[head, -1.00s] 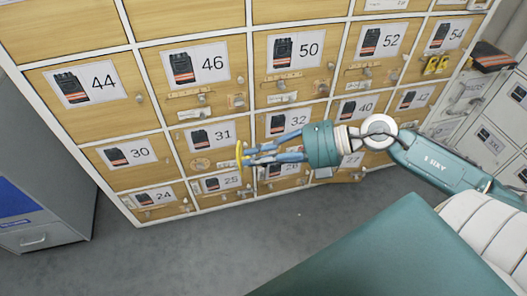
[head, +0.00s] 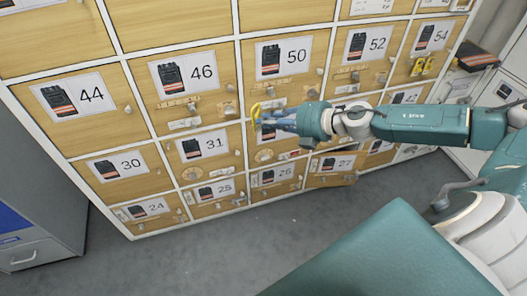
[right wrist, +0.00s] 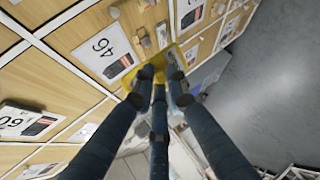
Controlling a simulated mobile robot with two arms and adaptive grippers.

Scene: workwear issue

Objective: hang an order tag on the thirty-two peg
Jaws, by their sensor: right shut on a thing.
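My right gripper (head: 264,122) is shut on a yellow order tag (head: 255,111), held in front of the cabinet at the thirty-two door, just right of door 31 (head: 204,147). The number 32 and its peg are hidden behind my fingers and arm. In the right wrist view the yellow tag (right wrist: 129,79) shows between and beyond the dark fingertips (right wrist: 160,75). I cannot tell whether the tag touches the cabinet. My left gripper is not in view.
Doors 46 (head: 187,75) and 50 (head: 282,58) above carry protruding knobs and pegs. Yellow tags (head: 421,66) hang at door 54. A grey cabinet (head: 40,190) stands at left. A teal surface (head: 370,255) fills the lower right. Grey floor lies clear below.

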